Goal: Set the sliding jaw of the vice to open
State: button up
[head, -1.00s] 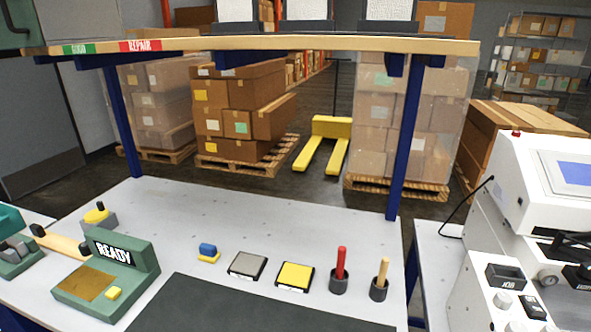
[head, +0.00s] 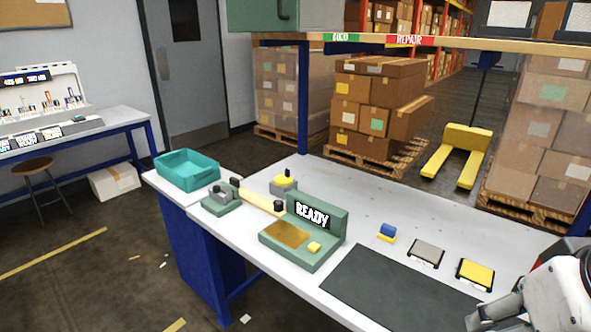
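The vice appears to be the small green base with grey jaw blocks (head: 221,199) at the left end of the white workbench (head: 330,183). A pale wooden bar (head: 260,200) with dark knobs at its ends lies just right of it. The gap between the jaws is too small to make out. My gripper (head: 484,318) is at the lower right, over the front part of the bench and far from the vice. It is partly cut off, and its finger opening is not clear.
A green READY fixture (head: 318,231) stands right of the vice. A teal bin (head: 187,170) is at the bench's left end. A yellow-topped piece (head: 284,182), a blue block (head: 388,231), grey pad (head: 426,253) and yellow pad (head: 475,274) sit on the bench around a dark mat (head: 390,287).

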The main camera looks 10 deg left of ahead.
aim_at(214, 193)
jog(key=u, duration=0.95)
jog(key=i+j+z, duration=0.1)
jog(key=i+j, duration=0.2)
jog(key=i, duration=0.2)
jog(key=i+j+z, duration=0.1)
jog(key=i+j, duration=0.3)
jog(key=i, duration=0.1)
